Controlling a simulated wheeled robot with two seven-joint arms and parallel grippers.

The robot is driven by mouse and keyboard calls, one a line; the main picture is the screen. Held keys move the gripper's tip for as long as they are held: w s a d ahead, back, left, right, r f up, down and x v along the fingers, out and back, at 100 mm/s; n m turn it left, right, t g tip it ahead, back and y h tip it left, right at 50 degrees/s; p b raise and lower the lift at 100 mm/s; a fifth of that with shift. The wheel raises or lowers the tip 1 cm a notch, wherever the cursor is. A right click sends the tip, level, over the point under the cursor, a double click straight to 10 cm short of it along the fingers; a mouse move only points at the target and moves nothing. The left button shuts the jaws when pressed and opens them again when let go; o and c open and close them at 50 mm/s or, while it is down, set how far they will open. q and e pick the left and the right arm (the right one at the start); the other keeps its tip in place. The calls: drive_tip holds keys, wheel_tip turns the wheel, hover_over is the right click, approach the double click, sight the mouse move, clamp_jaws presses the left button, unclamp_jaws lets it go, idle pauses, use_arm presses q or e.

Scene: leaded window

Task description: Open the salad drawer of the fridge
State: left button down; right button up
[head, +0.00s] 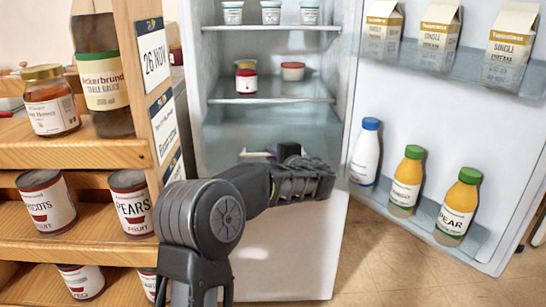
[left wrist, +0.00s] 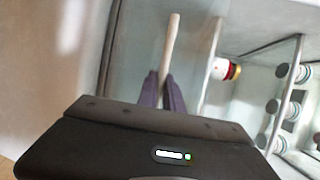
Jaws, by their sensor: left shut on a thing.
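Behind the bar is the bluish, see-through drawer front (left wrist: 135,45). Whether the drawer stands out from the fridge at all, I cannot tell. My right gripper is not in view.
The fridge door (head: 345,210) stands open on the right, with cartons (head: 438,35) and bottles (head: 406,180) on its racks. A wooden shelf (head: 80,152) with jars and cans stands close on the left. A fridge shelf (head: 270,99) with small pots is above the drawer.

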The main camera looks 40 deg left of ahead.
use_arm(q)
drive_tip(key=c, duration=1.8)
unclamp_jaws()
drive_tip(key=shift+o, duration=0.2)
drive_tip(key=shift+d, duration=0.1)
drive_tip(key=p+v, duration=0.1)
drive_tip(key=v, duration=0.6)
drive_tip(key=shift+s+d, duration=0.15)
drive_tip(key=shift+d, duration=0.1)
